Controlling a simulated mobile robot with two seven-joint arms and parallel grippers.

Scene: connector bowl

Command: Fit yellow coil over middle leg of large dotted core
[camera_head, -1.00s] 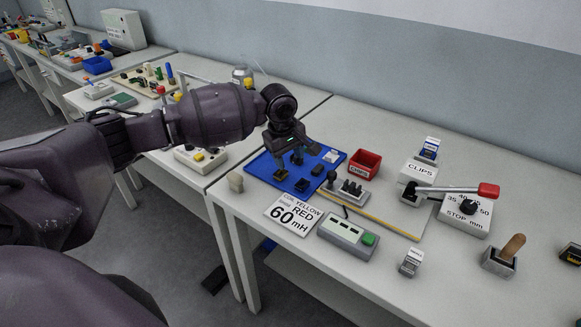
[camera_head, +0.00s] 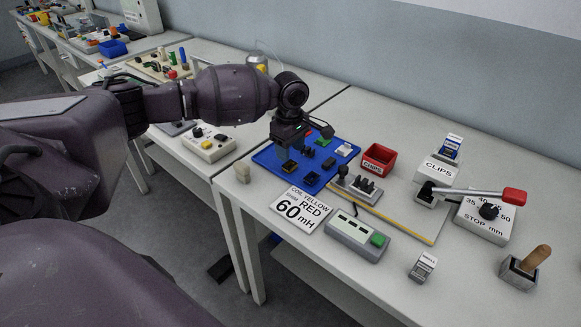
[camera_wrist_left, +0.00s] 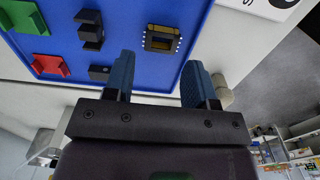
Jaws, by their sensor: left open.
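A dark square bobbin with yellow winding, the yellow coil (camera_wrist_left: 162,39), lies on the blue tray (camera_wrist_left: 130,60) near its edge in the left wrist view. It also shows in the head view (camera_head: 289,166). A black notched core piece (camera_wrist_left: 90,30) lies left of it, with a smaller black block (camera_wrist_left: 99,73) below. I cannot make out dots, so I cannot tell which core is the large dotted one. My left gripper (camera_wrist_left: 158,78) is open and empty, its fingers apart near the tray edge; in the head view it hangs over the tray (camera_head: 300,143). My right gripper is not in view.
Red (camera_wrist_left: 50,65) and green (camera_wrist_left: 24,16) pieces lie on the tray. A fixture with black posts (camera_head: 360,187), a red bin (camera_head: 379,158), a grey box with green button (camera_head: 357,238) and a lever press (camera_head: 470,193) stand to the right. A sign (camera_head: 300,208) lies in front.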

